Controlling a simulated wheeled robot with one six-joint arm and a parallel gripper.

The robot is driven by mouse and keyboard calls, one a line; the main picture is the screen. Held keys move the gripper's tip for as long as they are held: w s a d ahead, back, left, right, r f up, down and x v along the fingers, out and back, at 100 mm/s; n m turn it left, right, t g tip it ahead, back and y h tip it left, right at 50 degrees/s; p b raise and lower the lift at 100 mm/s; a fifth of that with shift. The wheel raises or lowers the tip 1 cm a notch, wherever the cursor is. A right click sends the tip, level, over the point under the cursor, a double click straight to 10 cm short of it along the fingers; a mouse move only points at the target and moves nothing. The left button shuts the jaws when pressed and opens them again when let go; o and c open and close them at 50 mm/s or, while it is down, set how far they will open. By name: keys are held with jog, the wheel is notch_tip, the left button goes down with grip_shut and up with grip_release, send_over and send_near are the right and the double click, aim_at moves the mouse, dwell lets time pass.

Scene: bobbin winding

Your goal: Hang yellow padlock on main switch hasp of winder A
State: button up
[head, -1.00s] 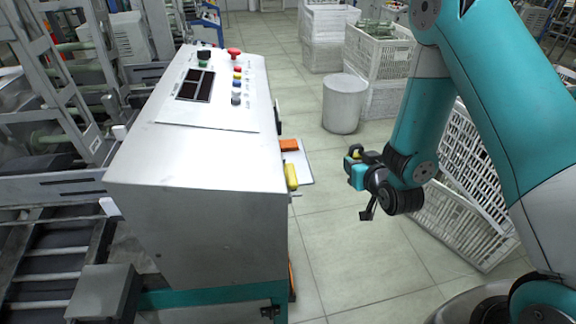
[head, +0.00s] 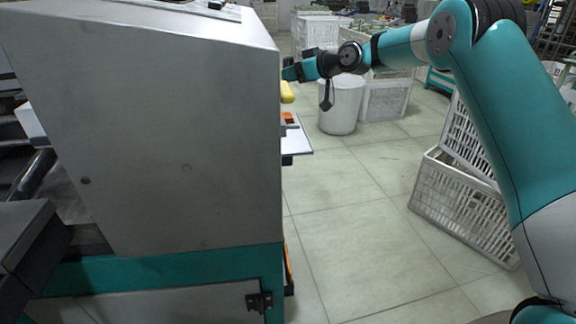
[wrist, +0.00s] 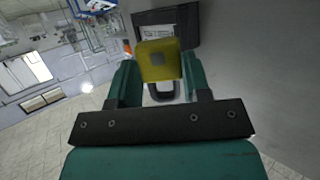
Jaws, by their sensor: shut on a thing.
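My gripper (wrist: 157,75) is shut on the yellow padlock (wrist: 160,62), whose body sits between the two teal fingers in the wrist view. A dark loop, probably its shackle, shows below the body. In the head view my gripper (head: 293,72) is at the right side of the grey machine cabinet (head: 180,130), and the padlock cannot be made out there. A dark panel with a pale label (wrist: 160,30) is behind the padlock in the wrist view. I cannot make out the hasp or any lettering naming the winder.
A yellow part (head: 287,93), an orange part (head: 288,117) and a white shelf (head: 297,140) project from the cabinet's right side. A white bin (head: 342,108) and white crates (head: 462,200) stand to the right. The floor between is clear.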

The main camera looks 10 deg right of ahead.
aim_at(294, 147)
jog(key=shift+n+g+y, duration=0.5)
jog(key=shift+n, duration=0.1)
notch_tip(294, 147, down, 21)
jog(key=b, duration=0.6)
jog(key=shift+s+a+r, duration=0.1)
jog(key=shift+s+r, duration=0.05)
jog(key=shift+r, duration=0.15)
jog(key=o, duration=1)
